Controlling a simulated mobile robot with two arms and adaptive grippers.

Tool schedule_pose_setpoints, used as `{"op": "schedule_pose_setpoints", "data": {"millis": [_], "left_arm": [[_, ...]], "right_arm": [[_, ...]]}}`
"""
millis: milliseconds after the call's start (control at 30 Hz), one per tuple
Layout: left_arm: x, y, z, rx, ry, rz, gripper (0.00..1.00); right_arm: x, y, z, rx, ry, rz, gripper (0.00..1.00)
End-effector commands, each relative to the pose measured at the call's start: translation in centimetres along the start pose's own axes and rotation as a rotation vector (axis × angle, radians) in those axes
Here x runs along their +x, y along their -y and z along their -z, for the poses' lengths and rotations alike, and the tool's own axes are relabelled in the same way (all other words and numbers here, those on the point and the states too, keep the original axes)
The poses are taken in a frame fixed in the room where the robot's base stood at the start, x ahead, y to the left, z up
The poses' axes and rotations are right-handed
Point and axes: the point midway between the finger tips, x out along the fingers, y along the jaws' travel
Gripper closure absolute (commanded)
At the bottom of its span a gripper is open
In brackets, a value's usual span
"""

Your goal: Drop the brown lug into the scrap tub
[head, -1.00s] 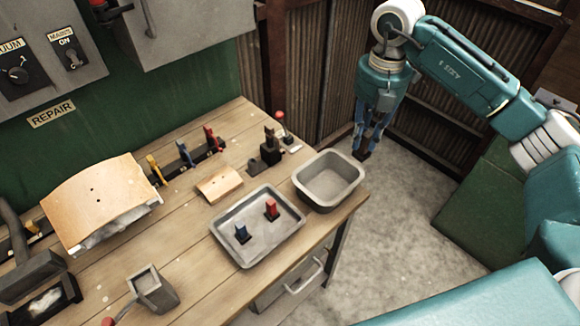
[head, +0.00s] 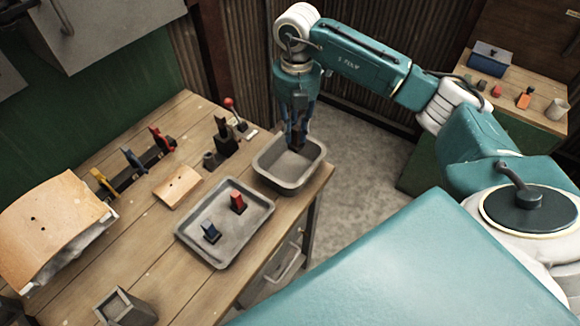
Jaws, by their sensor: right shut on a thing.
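The scrap tub, a deep grey metal bin (head: 285,178), stands at the right edge of the workbench in the head view. My right gripper (head: 297,138) points down over the tub's far side, with its fingers shut on a small dark piece. That piece, which looks like the brown lug (head: 299,144), hangs at the fingertips over the tub opening. Its exact height above the tub floor is hard to tell. My left gripper is out of view.
A shallow grey tray (head: 222,236) with a blue lug (head: 210,232) and a red lug (head: 237,202) lies beside the tub. A rack with coloured pieces (head: 135,160) and a wooden plate (head: 177,187) are further left. A second bench (head: 520,97) stands at the back right.

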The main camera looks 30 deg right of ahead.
Motion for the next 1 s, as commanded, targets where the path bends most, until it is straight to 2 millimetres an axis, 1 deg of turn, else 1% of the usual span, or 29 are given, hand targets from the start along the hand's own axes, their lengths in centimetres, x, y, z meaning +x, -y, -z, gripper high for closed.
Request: {"op": "schedule_pose_setpoints", "data": {"millis": [33, 267, 300, 367, 400, 667, 767, 867, 1000], "left_arm": [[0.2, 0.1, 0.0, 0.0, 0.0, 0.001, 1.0], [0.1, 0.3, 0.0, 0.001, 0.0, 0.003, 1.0], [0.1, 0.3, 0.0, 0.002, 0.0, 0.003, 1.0], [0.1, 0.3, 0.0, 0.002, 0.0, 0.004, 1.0], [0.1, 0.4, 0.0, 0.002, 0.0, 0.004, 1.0], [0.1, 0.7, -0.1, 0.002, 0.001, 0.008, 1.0], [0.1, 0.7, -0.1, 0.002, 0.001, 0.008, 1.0], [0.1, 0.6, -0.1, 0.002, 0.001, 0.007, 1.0], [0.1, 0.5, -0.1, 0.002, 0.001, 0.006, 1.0]], "right_arm": [[0.2, 0.0, 0.0, 0.0, 0.0, -0.001, 1.0], [0.2, 0.0, 0.0, 0.0, 0.001, -0.001, 1.0], [0.2, 0.0, 0.0, 0.0, 0.001, -0.001, 0.73], [0.2, 0.0, 0.0, 0.0, 0.001, -0.001, 0.61], [0.2, 0.0, 0.0, 0.0, 0.001, -0.001, 0.57], [0.1, 0.0, 0.0, 0.0, 0.001, 0.0, 0.57], [-0.4, 0.0, -0.1, 0.0, 0.002, -0.001, 0.57], [-1.7, -0.1, -0.1, 0.0, 0.003, -0.004, 0.57], [-4.6, -0.2, -0.1, -0.002, 0.004, -0.005, 0.57]]}}
